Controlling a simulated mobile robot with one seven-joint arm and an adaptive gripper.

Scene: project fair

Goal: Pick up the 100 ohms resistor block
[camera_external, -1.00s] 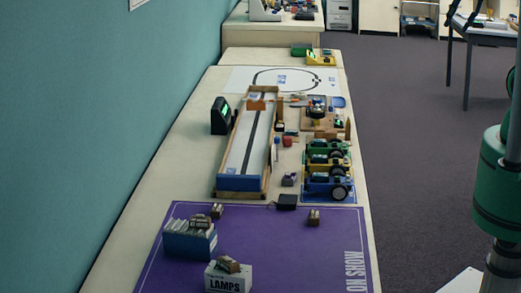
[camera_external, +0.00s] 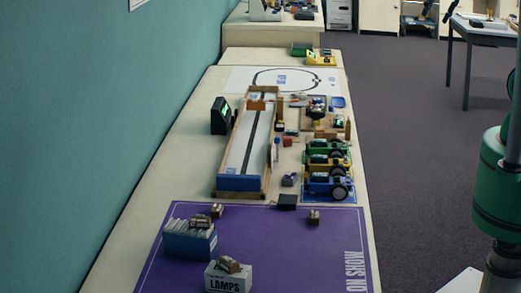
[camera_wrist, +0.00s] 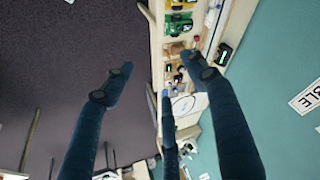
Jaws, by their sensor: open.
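Several small brown blocks stand around the purple mat (camera_external: 280,245) in the external view. One block (camera_external: 217,211) is at the mat's back left, and another (camera_external: 313,217) is at its back right. A third block (camera_external: 200,221) rests on the blue box of cards (camera_external: 188,243), and one more (camera_external: 228,265) lies on the white LAMPS box (camera_external: 228,281). Their values are too small to read, so I cannot tell which is 100 ohms. My gripper (camera_wrist: 157,69) shows in the wrist view with its dark fingers spread wide and nothing between them. It is outside the external view.
A long wooden track (camera_external: 245,150) lies on the bench behind the mat. Toy cars (camera_external: 328,170) stand to its right, and a dark display (camera_external: 221,115) to its left. A teal wall (camera_external: 110,120) borders the bench.

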